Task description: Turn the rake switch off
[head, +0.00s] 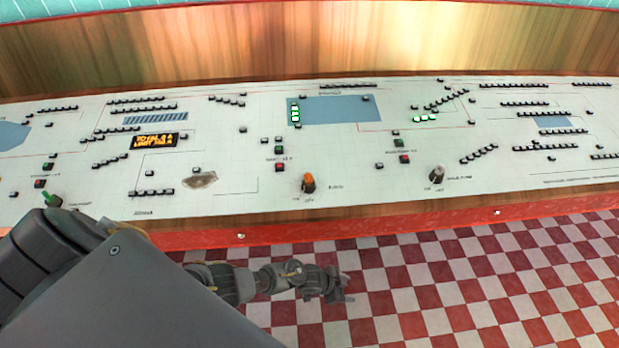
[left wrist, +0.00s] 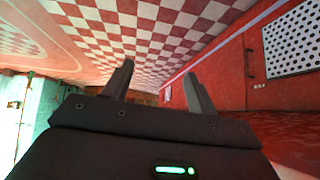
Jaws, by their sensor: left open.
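Three rotary switches stand along the front of the white panel (head: 240,195): one with a green knob (head: 52,200) at the left, one with an orange knob (head: 308,183) in the middle and one with a grey-white knob (head: 437,174) at the right. Their labels are too small to read, so I cannot tell which is the rake switch. My left gripper (head: 337,284) is low in front of the panel, over the floor and apart from every switch. In the left wrist view my left gripper (left wrist: 159,75) has its two fingers apart with nothing between them. My right gripper is not seen.
The panel carries many small black buttons, a lit amber display (head: 155,141) and red-and-green button pairs. A wooden front edge (head: 370,213) borders it above a red front (head: 400,233). The checkered floor (head: 450,290) is clear. A red wall with a perforated white plate (left wrist: 295,38) shows in the left wrist view.

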